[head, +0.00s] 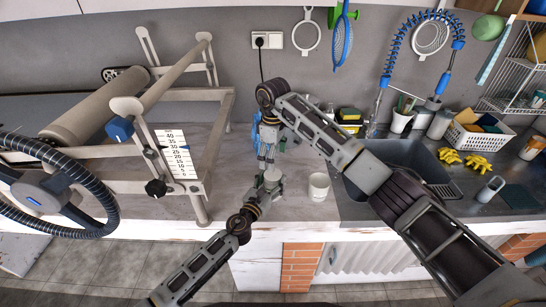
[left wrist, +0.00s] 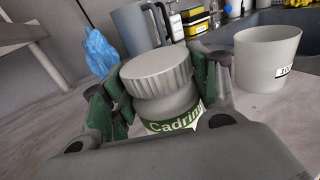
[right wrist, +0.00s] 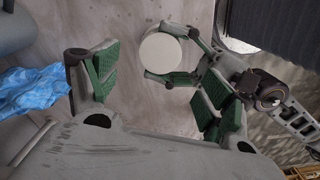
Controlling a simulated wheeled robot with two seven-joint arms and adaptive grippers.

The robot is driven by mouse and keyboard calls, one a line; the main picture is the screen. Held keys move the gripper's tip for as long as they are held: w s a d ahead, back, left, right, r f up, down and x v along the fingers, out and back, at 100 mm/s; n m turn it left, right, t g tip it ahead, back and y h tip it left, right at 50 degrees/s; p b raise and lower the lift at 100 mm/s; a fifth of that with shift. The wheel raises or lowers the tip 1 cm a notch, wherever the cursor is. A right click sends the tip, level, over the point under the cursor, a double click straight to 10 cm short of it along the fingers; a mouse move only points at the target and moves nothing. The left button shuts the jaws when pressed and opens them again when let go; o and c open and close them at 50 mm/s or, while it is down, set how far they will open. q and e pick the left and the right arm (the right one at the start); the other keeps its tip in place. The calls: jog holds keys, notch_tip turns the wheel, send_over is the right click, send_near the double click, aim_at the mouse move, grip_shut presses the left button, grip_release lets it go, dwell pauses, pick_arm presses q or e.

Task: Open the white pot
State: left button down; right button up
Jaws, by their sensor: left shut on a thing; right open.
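The white pot (left wrist: 160,90) has a ribbed, pale screw lid (left wrist: 157,68) and a green label reading "Cadrin…". My left gripper (left wrist: 165,95) is shut around its body, and the pot stands upright with the lid on. In the head view the pot (head: 272,174) is small and partly hidden by my grippers. My right gripper (right wrist: 150,75) is open and points down over the pot from above. The round lid (right wrist: 161,53) shows between and beyond its fingers, apart from its pads, with the left gripper's green pads beside it.
A white cup (head: 318,186) stands to the right of the pot. A crumpled blue cloth (left wrist: 100,50) and a grey mug (left wrist: 137,28) are behind it. The slab roller (head: 160,130) fills the left; the sink (head: 400,158) lies to the right.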

aim_at(273, 174)
jog(key=shift+f, duration=0.15)
jog(key=shift+f, duration=3.9)
jog(key=c, duration=1)
jog(key=o, duration=1)
jog(key=shift+r, duration=0.1)
jog(key=shift+r, duration=2.2)
